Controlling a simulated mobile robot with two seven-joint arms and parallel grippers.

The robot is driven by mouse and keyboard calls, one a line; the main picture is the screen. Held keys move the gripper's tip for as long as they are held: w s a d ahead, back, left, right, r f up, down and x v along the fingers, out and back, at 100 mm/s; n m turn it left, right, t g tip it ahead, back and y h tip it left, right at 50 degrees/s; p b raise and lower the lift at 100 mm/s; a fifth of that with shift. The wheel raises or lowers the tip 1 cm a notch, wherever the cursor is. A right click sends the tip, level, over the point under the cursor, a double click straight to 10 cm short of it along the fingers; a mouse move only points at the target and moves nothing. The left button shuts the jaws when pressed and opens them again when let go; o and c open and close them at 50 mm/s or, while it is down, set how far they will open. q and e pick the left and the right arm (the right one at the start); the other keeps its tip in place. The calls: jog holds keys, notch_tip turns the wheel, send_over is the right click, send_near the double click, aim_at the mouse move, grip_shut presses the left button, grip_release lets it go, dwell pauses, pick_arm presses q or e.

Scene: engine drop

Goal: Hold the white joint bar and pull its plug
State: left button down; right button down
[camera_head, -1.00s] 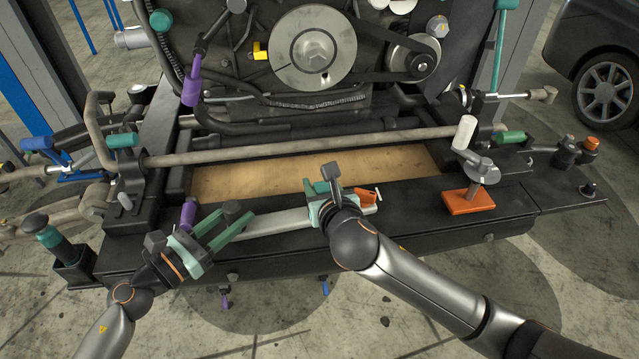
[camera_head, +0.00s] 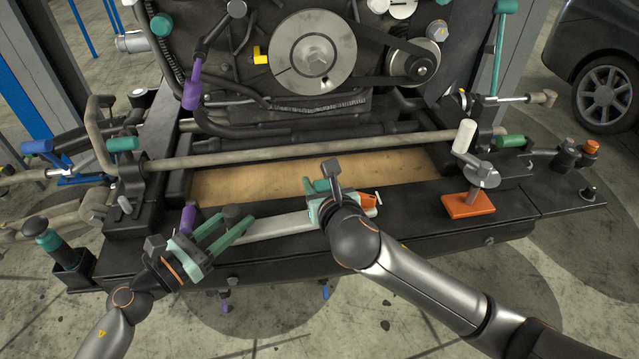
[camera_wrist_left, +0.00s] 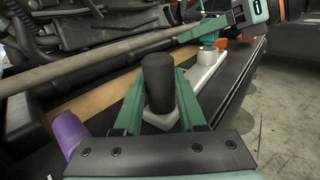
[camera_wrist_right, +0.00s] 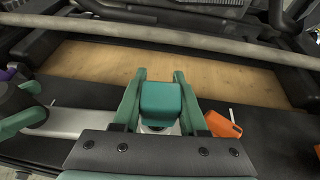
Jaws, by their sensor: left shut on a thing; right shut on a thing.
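The white joint bar (camera_head: 275,225) lies along the black front ledge between my two grippers. My left gripper (camera_head: 228,218) is shut on a black round knob (camera_wrist_left: 159,82) at the bar's left end. In the left wrist view the white bar (camera_wrist_left: 205,75) runs away from this knob toward my right gripper. My right gripper (camera_wrist_right: 160,88) is shut on a teal block (camera_wrist_right: 161,101) at the bar's right end. A bit of white shows under that block. I cannot tell whether the block is still seated in the bar.
An orange block (camera_wrist_right: 223,124) sits close to the right of my right gripper. An orange-based post (camera_head: 468,204) stands farther right on the ledge. A purple cylinder (camera_wrist_left: 68,134) is close beside my left gripper. A long grey rod (camera_head: 300,147) crosses behind, above a wooden board (camera_head: 300,174).

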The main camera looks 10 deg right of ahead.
jog(key=shift+r, duration=1)
dwell(0.3)
jog(key=shift+r, duration=0.95)
jog(key=shift+r, duration=0.1)
notch_tip(320, 180, up, 2)
jog(key=shift+r, duration=0.2)
dwell(0.7)
pick_arm(q)
jog(key=shift+c, duration=2)
grip_release()
